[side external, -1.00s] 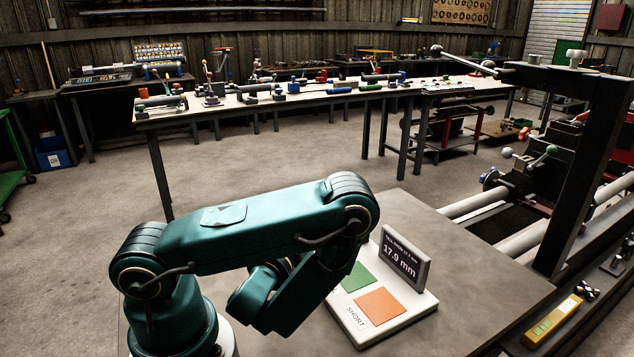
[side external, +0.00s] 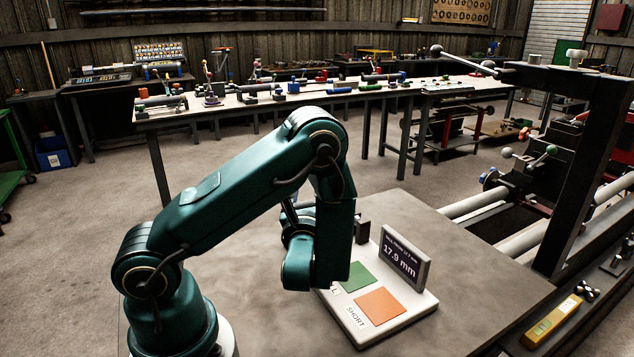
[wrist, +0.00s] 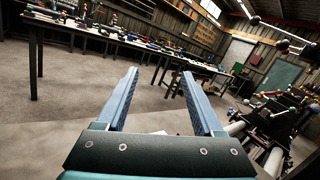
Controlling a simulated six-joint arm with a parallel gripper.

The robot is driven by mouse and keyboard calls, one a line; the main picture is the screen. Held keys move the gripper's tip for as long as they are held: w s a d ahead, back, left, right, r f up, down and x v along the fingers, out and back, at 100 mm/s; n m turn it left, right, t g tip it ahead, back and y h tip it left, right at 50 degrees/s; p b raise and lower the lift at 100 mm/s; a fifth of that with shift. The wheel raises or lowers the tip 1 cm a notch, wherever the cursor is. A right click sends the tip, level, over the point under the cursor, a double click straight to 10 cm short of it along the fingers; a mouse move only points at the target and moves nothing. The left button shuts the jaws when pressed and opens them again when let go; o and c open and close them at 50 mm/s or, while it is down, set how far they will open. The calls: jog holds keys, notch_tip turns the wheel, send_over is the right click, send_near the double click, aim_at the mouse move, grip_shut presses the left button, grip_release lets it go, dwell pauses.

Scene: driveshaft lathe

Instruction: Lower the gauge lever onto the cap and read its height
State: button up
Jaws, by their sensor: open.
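The gauge's display (side external: 404,262) reads 17.9 mm; the smaller line above it is hard to read. It stands at the back right of a white base (side external: 408,318) with a green pad (side external: 360,276) and an orange pad (side external: 379,305); a label by the orange pad says SHORT. A small dark block (side external: 362,231) shows behind my arm; I cannot tell what it belongs to. I cannot make out the lever or the cap. My gripper (wrist: 158,88) is open and empty in the wrist view, its fingers pointing across the room; my arm hides it in the side view.
The grey bench top (side external: 455,290) is clear right of the base. A lathe with a dark upright post (side external: 590,165) and pale rails (side external: 475,202) stands at the right. A yellow instrument (side external: 552,320) lies at the lower right. A long table (side external: 300,97) with several parts stands behind, across open floor.

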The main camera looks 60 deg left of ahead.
jog(key=w+r+m+h, duration=0.2)
jog(key=w+r+m, duration=0.1)
jog(key=w, duration=1.1)
jog(key=v, duration=0.6)
jog(key=s+a+r+n+g+y, duration=0.1)
jog(key=s+a+r+n+g, duration=0.3)
jog(key=r, duration=0.3)
jog(key=s+f+n+g+h, duration=0.2)
jog(key=s+n+g+h, duration=0.15)
jog(key=s+n, duration=0.7)
jog(key=s+d+f+n+t+h, duration=0.1)
jog(key=s+d+f+n+h, duration=0.1)
jog(key=d, duration=0.4)
jog(key=s+d+f+n+h, duration=0.2)
jog(key=s+d+n+h, duration=0.1)
jog(key=d+h, duration=0.3)
jog(key=s+d+f+n+t+h, duration=0.1)
jog(key=s+d+f+n+h, duration=0.1)
jog(key=d, duration=0.5)
jog(key=s+n+h, duration=0.1)
jog(key=n+h, duration=0.1)
jog(key=shift+s+n+t, duration=0.35)
